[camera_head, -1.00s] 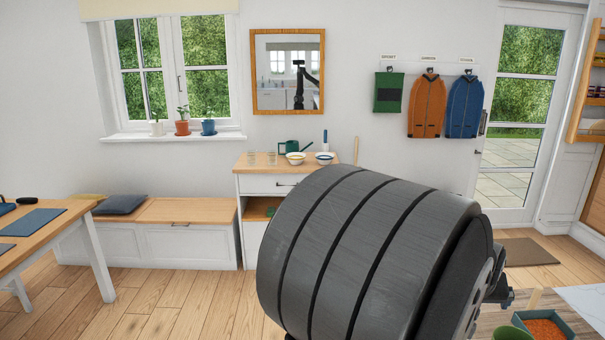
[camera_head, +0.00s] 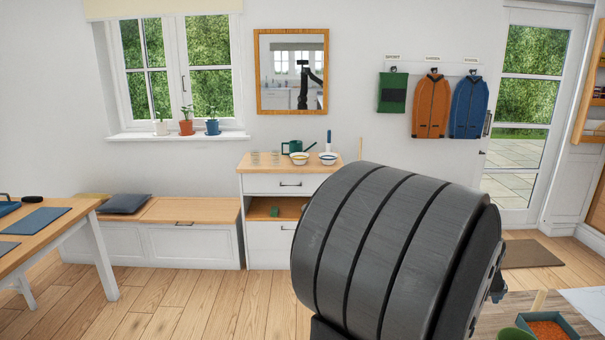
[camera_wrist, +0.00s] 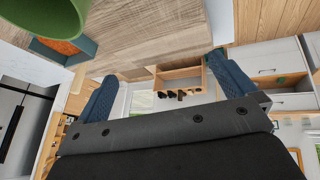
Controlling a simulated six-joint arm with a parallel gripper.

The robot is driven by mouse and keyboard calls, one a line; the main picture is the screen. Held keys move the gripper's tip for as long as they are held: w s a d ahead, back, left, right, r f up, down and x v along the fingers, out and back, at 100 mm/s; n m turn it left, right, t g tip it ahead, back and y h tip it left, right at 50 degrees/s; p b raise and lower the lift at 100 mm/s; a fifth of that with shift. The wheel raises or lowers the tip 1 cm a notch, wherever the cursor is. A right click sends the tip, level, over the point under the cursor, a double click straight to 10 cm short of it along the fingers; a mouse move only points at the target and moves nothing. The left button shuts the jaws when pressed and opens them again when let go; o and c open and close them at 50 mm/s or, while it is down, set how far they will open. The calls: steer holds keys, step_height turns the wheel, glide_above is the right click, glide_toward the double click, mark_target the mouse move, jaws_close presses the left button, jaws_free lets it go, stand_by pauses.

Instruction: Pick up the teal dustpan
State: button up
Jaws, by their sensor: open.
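A green-rimmed tray of orange grains (camera_head: 547,329) is at lower right. A bench (camera_head: 190,210) stands left; open floor lies before it.

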steer(key=c, duration=1.1)
steer(key=shift+c, duration=0.2)
